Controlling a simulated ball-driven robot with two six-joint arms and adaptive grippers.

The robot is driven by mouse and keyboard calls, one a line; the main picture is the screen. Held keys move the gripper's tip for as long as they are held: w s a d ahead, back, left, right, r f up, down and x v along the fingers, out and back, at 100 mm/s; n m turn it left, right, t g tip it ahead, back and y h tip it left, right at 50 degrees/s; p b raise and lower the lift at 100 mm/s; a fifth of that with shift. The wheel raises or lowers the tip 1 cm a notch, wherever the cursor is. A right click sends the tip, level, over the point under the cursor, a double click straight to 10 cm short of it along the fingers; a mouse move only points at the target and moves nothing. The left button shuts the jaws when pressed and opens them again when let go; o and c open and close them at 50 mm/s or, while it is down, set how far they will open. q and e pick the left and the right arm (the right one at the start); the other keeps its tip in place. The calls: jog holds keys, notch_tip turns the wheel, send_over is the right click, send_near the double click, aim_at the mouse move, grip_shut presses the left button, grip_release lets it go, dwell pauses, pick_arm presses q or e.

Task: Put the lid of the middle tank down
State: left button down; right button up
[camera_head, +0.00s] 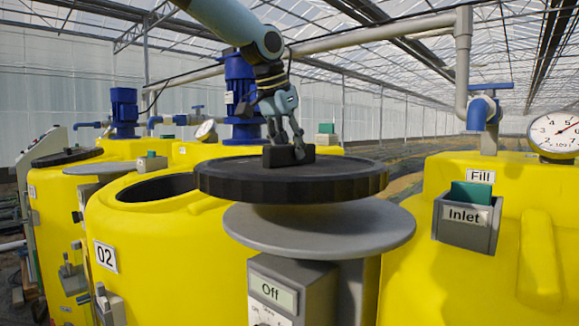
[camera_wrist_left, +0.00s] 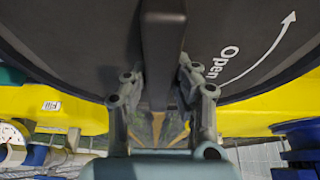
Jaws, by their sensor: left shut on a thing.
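My left gripper (camera_head: 287,143) is shut on the upright handle (camera_head: 289,155) of a round black lid (camera_head: 290,184). In the left wrist view the fingers (camera_wrist_left: 160,88) stand on both sides of the handle bar (camera_wrist_left: 160,50), and the lid (camera_wrist_left: 85,50) shows the word "Open" and a curved arrow. The lid is about level, above a round grey plate (camera_head: 365,232) and shifted a little to its left; a gap seems to show between them. The yellow tank marked 02 (camera_head: 140,230) has an open dark mouth (camera_head: 155,188) left of the lid. My right gripper is not in view.
A grey box marked "Off" (camera_head: 275,290) stands below the plate. Blue motors (camera_head: 240,95) stand behind.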

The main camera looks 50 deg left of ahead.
pick_arm(q)
jog(key=shift+w+a+f, duration=0.25)
jog(key=shift+a+f, duration=0.05)
jog(key=shift+a, duration=0.4)
notch_tip(320, 180, down, 4)
jog(key=shift+r+p, duration=0.25)
jog(key=shift+p, duration=0.5)
jog(key=shift+a+f, duration=0.1)
jog(key=shift+f, duration=0.25)
jog(key=c, duration=1.1)
grip_release()
jog(key=shift+s+f, duration=0.1)
jog(key=shift+f, duration=0.05)
jog(key=shift+o, duration=0.2)
jog(key=shift+r, duration=0.35)
jog(key=b+v, duration=0.2)
jog(key=v, duration=0.9)
jog(key=shift+s+r, duration=0.2)
jog(key=shift+r, duration=0.1)
